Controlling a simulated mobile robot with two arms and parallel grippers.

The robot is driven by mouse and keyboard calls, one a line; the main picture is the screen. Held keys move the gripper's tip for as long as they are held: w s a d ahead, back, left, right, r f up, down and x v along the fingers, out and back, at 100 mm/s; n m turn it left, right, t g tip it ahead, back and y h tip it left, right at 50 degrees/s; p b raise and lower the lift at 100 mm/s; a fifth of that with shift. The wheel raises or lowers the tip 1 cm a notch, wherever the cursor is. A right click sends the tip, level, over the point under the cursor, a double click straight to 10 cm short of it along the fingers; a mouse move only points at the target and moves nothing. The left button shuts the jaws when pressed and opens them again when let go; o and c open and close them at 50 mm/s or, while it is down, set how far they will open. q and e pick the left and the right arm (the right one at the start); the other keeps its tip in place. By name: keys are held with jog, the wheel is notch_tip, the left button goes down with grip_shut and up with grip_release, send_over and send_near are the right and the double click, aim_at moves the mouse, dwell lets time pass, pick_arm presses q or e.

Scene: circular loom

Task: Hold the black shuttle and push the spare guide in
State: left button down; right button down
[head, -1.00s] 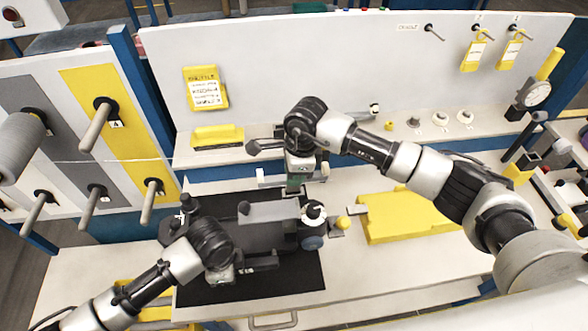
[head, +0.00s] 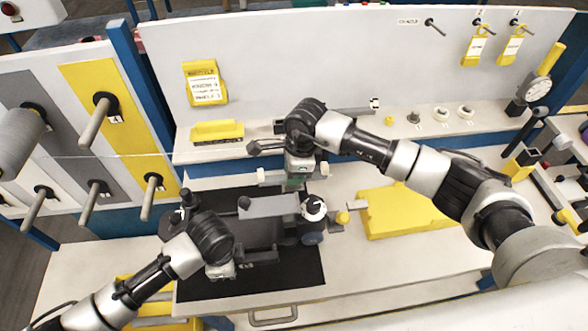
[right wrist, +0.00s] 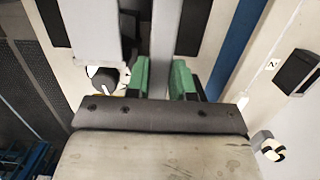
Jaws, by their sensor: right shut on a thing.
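The black shuttle (head: 262,235) lies on a black mat (head: 300,278) on the bench. A grey block (head: 270,207) is along its top, and a round white-and-black knob (head: 314,208) is at its right end. My left gripper (head: 240,262) is low at the shuttle's near left side; whether its fingers touch is unclear. My right gripper (head: 297,183) points down just behind the shuttle. In the right wrist view its green fingers (right wrist: 163,78) are shut on a grey bar (right wrist: 166,35). I cannot tell whether this bar is the spare guide.
A yellow plate (head: 400,215) lies right of the shuttle, with a small yellow knob (head: 343,218) between. A rear ledge holds a yellow tray (head: 217,132) and several small round parts (head: 440,114). A peg panel (head: 95,165) stands at left, a dial gauge (head: 537,91) at right.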

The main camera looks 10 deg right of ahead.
jog(key=shift+f, duration=1.1)
jog(key=c, duration=0.9)
grip_release()
notch_tip(320, 180, up, 12)
jog(key=d, duration=0.1)
jog(key=shift+d, duration=0.4)
jog(key=shift+f, duration=0.1)
